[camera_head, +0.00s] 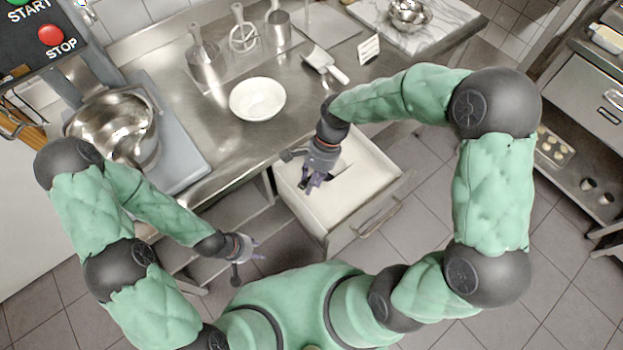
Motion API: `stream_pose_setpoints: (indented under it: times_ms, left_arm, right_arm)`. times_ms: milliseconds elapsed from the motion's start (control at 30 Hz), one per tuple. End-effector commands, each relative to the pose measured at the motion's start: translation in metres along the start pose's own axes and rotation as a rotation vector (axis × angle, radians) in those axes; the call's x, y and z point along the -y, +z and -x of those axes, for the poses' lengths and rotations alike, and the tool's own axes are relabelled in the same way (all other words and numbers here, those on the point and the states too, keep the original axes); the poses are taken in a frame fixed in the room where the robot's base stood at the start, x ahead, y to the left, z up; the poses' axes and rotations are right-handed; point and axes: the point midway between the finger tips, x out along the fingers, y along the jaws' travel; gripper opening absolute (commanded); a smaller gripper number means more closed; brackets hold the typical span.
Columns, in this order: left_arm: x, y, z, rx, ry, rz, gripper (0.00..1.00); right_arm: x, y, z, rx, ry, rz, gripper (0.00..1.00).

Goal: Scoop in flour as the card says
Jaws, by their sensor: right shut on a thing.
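A white card with printed lines (369,48) stands at the back of the steel counter; its text is too small to read. A scoop (318,60) with a pale handle lies on the counter, left of the card. An open drawer (377,213) below the counter has a pale, flour-like inside with a dark patch. My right gripper (307,184) reaches down over the drawer's left part. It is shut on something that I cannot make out. My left gripper (258,249) is open and empty, left of the drawer and lower in the picture.
A large steel bowl (117,128) stands at the left by a machine with START and STOP buttons (50,35). Utensils (243,37) stand at the back. Bare counter lies between white bowl and drawer.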

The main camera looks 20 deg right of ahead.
Motion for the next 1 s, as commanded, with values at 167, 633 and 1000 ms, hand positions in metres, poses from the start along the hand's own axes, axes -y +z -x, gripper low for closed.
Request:
stream_pose_setpoints:
  times_ms: [167, 633, 1000]
  left_arm:
    - [-0.006, 0.001, 0.018, 0.000, 0.000, 0.000, 0.40]
    - [-0.018, 0.002, 0.051, 0.000, 0.000, 0.000, 0.40]
    - [-0.025, 0.003, 0.071, 0.000, 0.000, 0.000, 0.40]
  right_arm:
    - [0.001, 0.008, 0.018, -0.038, -0.002, 0.003, 0.00]
    - [0.001, 0.023, 0.055, -0.138, -0.002, 0.005, 0.00]
    - [0.001, 0.035, 0.083, -0.217, -0.002, 0.005, 0.00]
